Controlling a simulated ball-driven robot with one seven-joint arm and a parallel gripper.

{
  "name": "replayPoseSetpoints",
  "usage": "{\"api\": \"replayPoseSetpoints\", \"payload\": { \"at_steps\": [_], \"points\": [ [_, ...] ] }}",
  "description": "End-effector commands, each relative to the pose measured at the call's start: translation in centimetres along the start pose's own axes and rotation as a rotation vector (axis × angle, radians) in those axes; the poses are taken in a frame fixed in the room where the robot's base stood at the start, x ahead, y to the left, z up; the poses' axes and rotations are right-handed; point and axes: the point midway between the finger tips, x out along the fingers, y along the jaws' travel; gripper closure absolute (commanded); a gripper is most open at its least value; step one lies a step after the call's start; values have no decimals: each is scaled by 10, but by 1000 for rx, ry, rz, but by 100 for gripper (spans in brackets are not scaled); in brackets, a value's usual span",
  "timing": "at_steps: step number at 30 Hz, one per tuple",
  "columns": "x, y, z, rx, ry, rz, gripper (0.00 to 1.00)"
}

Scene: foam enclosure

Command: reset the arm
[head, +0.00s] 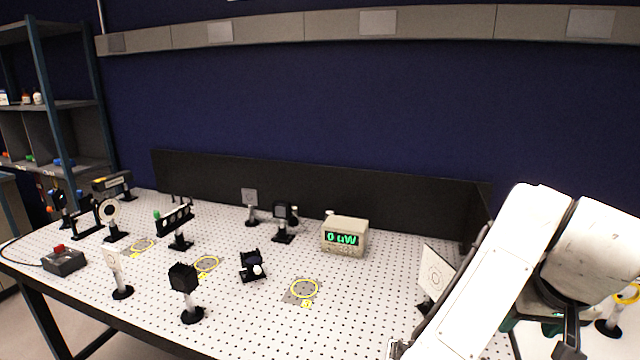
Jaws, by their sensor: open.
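My white arm rises from the bottom edge, bends near the right side of the head view, and passes in front of the table's right end. A thick white link of it hangs at the far right, with a dark part below it at the bottom edge. I cannot make out my gripper's fingertips, and nothing held by it shows. The perforated optical table (370,290) stands in front of the arm, and its right end is partly hidden by it.
A white target card (437,272) stands close beside my arm. A power meter (344,237) reads 0 uW. Several black optic mounts (184,279) and yellow ring marks (304,289) spread over the table. A red-button box (64,261) sits left. A black panel (330,192) lines the back.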

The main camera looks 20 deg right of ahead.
Motion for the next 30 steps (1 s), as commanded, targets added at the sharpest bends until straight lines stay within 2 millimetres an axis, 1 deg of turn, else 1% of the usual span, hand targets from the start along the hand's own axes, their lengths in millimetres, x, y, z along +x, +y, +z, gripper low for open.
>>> {"api": "replayPoseSetpoints", "payload": {
  "at_steps": [11,16,19,23,26,29,30],
  "points": [
    [13,17,-2,-51,92,98,41],
    [25,22,0,-108,152,148,41],
    [38,22,6,-164,192,172,41],
    [59,14,23,-249,230,172,41],
    [78,2,44,-316,240,145,41],
    [98,-12,73,-376,233,97,41],
    [106,-18,87,-397,224,72,41]
  ]
}}
